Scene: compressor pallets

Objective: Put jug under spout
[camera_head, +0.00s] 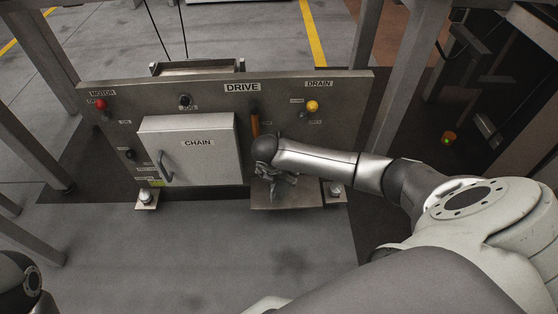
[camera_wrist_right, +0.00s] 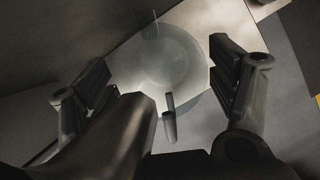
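The jug (camera_wrist_right: 168,62) looks like a clear, round vessel in the right wrist view, with a small dark handle (camera_wrist_right: 169,120) towards my wrist. It appears to be over a light metal shelf (camera_wrist_right: 120,62). My right gripper (camera_wrist_right: 158,75) has its fingers spread wide on either side of the jug; contact is not clear. In the head view my right gripper (camera_head: 273,180) is low at the panel, above the small shelf (camera_head: 300,197); the jug is hard to make out there. I cannot identify the spout. My left gripper is out of view.
A grey panel (camera_head: 280,90) carries a yellow DRAIN button (camera_head: 312,106), an orange upright part (camera_head: 254,122), a red MOTOR button (camera_head: 101,104) and a CHAIN box (camera_head: 190,150). Metal posts (camera_head: 405,75) stand to the right. The floor (camera_head: 200,250) in front is clear.

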